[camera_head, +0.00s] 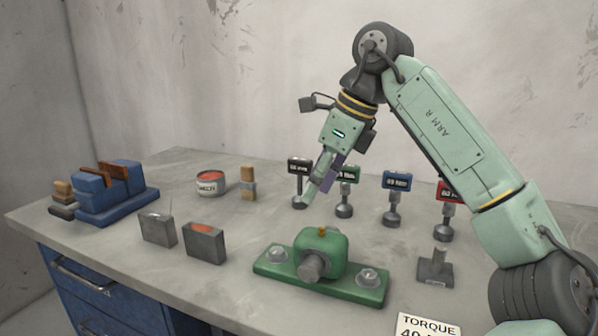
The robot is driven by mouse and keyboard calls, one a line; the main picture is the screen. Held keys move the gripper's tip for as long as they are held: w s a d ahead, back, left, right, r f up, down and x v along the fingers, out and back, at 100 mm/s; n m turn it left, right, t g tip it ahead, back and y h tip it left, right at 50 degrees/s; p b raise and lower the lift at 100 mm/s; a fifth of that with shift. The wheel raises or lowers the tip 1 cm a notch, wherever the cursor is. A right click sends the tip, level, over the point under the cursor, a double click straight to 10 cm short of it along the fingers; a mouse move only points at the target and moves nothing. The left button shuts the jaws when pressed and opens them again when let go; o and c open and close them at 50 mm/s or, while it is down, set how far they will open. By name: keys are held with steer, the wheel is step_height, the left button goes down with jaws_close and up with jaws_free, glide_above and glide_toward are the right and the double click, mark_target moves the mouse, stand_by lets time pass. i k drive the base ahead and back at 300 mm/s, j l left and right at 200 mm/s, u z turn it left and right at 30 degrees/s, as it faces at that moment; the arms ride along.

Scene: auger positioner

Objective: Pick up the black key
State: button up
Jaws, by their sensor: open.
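The black key (298,169) stands upright on the grey bench, leftmost in a row of similar keys. It has a black label plate with small white lettering, a thin stem and a round metal foot. My gripper (317,186) points down just to the right of it, between it and the green key (346,176). The gripper is open, with nothing seen in it. A finger overlaps the black key's right side in the picture; I cannot tell whether they touch. Part of the green key's left side is hidden behind the gripper.
The blue key (396,183) and red key (447,192) stand farther right, the red one partly behind my arm. A green housing (320,254) is in front. A blue vise (118,195), red-topped can (211,184), wooden-handled tool (248,184) and grey blocks (204,243) are left. A grey stand (435,268) is right.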

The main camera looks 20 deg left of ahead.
mark_target(301, 167)
steer(key=i+j, duration=0.25)
steer(key=i, duration=0.2)
steer(key=i+j, duration=0.25)
steer(key=i, duration=0.15)
